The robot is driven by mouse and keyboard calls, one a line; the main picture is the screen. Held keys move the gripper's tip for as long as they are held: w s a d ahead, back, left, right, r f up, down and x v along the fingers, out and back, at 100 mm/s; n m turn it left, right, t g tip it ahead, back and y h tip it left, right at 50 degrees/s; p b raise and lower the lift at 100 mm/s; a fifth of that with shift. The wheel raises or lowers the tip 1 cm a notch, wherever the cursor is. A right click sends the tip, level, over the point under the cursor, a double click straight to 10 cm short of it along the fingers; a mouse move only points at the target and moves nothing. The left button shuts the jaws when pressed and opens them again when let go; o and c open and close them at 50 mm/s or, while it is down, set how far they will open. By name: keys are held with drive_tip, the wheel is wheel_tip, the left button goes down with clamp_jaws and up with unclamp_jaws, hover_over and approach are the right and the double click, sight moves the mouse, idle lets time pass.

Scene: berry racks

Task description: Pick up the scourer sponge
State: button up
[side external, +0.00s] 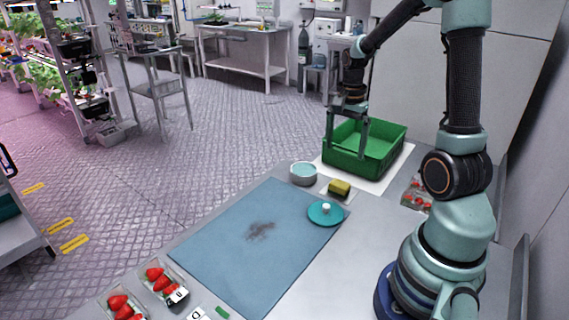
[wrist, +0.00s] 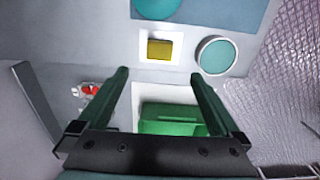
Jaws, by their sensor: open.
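The scourer sponge (side external: 339,188) is a small yellow block with a darker top. It lies on a white square on the grey bench, between a round bowl and a teal disc. It also shows in the wrist view (wrist: 159,48), near the top centre, beyond my fingertips. My gripper (side external: 347,134) hangs in the air near the green crate, above the bench and apart from the sponge. In the wrist view its two dark green fingers (wrist: 163,72) are spread wide with nothing between them.
A green crate (side external: 346,162) stands on a white sheet behind the sponge. A blue mat (side external: 235,262) with a dark stain lies in front. Strawberry punnets (side external: 163,283) stand at the near edge.

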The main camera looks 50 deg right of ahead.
sight(340, 183)
wheel_tip(340, 183, down, 12)
idle(0.6)
drive_tip(key=c, duration=1.4)
